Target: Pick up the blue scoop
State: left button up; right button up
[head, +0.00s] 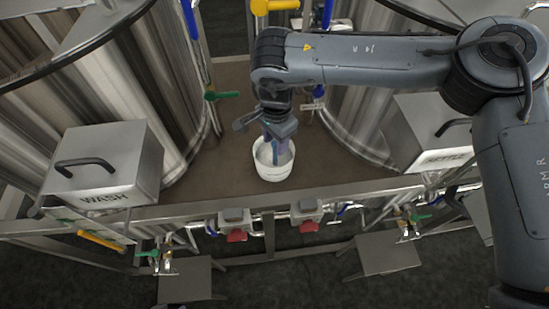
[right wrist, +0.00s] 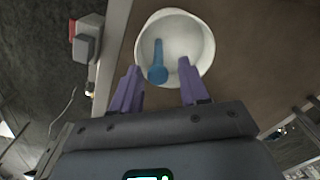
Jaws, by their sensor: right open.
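The bucket also shows in the head view (head: 273,174), on the brown surface between the two tanks. My right gripper (right wrist: 160,70) is open, with its purple fingers apart on either side of the scoop's near end and nothing held. In the head view the right gripper (head: 277,145) reaches down over the bucket and hides most of its inside, so I cannot make out the scoop clearly there. My left gripper is not in view.
Large steel tanks (head: 105,80) stand left and right of the bucket. A WASH box (head: 104,165) is at left and a KETTLE box (head: 425,130) at right. A metal rail (head: 220,213) with red-knobbed fittings runs in front. Brown surface around the bucket is clear.

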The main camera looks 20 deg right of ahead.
aim_at(274, 152)
jog(key=shift+s+f, duration=0.1)
jog(key=shift+f, duration=1.95)
grip_shut()
